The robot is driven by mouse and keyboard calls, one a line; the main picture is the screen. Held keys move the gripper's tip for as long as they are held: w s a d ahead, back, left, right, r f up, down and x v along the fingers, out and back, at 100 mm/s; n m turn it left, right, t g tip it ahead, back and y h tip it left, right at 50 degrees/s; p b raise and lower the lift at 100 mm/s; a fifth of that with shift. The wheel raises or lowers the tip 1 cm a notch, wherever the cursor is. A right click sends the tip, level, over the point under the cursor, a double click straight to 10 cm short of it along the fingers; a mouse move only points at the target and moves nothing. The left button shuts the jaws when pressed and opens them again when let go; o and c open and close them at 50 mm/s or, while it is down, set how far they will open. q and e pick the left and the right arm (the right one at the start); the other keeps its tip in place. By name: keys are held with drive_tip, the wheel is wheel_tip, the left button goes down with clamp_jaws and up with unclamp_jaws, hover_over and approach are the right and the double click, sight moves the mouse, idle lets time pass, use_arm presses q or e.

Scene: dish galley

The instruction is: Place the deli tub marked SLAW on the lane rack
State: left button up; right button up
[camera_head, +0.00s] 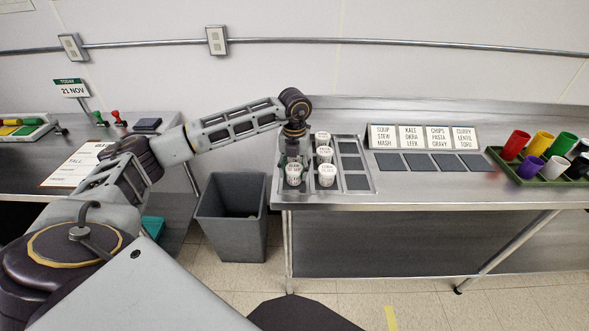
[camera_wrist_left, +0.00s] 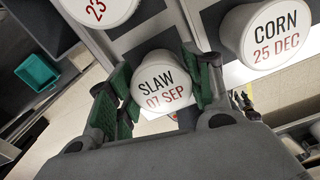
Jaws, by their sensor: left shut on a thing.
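The deli tub marked SLAW (camera_wrist_left: 155,84) is white, with the date 07 SEP on its lid. My left gripper (camera_wrist_left: 160,88) is shut on it, with a green-padded finger on either side. In the head view the gripper (camera_head: 292,160) reaches down over the left lane of the lane rack (camera_head: 371,183), and the tub (camera_head: 293,174) shows at the rack's front left. I cannot tell whether its base touches the rack. A tub marked CORN, 25 DEC (camera_wrist_left: 270,38), stands beside it. My right gripper is out of view.
More white tubs (camera_head: 327,174) stand in the middle lane; the right lane (camera_head: 356,182) is empty. Word cards (camera_head: 424,137) stand behind dark pads (camera_head: 433,162). A green tray (camera_head: 545,182) of coloured cups is at right. A grey bin (camera_head: 232,222) stands below, left of the counter.

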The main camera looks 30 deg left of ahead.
sight(295, 167)
use_arm(q)
drive_tip(key=shift+f, duration=0.2)
drive_tip(key=o, duration=1.1)
drive_tip(key=shift+c, duration=0.2)
drive_tip(key=shift+r, duration=0.1)
wheel_tip(295, 167, up, 12)
drive_tip(key=shift+b, duration=0.3)
